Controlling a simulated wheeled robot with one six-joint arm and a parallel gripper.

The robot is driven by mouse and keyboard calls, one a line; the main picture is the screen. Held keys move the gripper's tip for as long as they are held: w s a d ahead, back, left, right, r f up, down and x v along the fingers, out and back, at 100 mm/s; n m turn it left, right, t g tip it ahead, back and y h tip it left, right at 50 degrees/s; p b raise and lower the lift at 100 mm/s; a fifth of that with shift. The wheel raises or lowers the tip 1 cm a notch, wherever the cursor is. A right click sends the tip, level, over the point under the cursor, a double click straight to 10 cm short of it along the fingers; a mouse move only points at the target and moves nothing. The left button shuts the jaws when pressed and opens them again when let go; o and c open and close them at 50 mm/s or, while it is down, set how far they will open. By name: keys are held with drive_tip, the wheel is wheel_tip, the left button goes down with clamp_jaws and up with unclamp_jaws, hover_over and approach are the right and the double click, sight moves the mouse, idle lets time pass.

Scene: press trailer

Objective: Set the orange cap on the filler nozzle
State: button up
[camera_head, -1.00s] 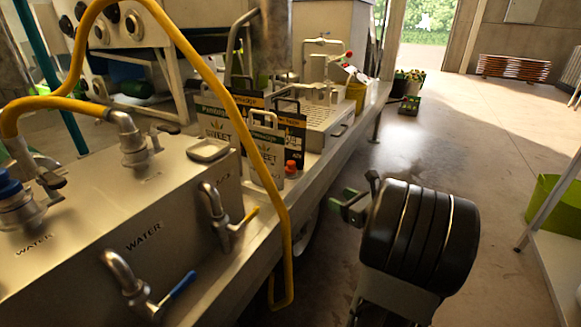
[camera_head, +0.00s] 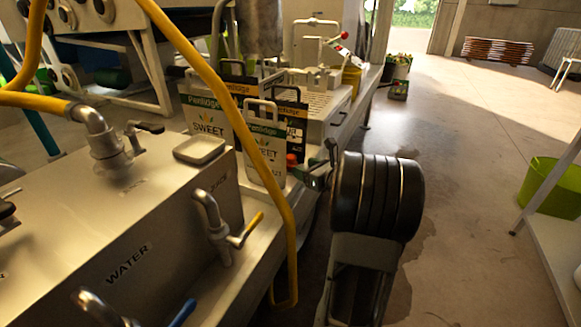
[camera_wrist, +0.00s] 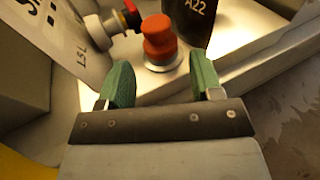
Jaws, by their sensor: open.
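The orange cap (camera_wrist: 159,38) stands upright on a pale round base (camera_wrist: 163,65) on the trailer's ledge. In the head view my gripper (camera_head: 320,176) is at the trailer's edge, just right of the cap.
A metal tank (camera_head: 120,240) with valves and a yellow hose (camera_head: 240,130) fills the left.

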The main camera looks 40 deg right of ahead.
sight(294, 162)
drive_tip(key=shift+b+x, duration=0.75)
drive_tip(key=shift+x, duration=2.25)
drive_tip(key=shift+r, duration=0.1)
drive_tip(key=shift+c, duration=0.2)
drive_tip(key=shift+s, duration=0.1)
drive_tip(key=c, duration=0.8)
drive_tip(key=shift+o, duration=0.2)
drive_tip(key=shift+r, duration=0.1)
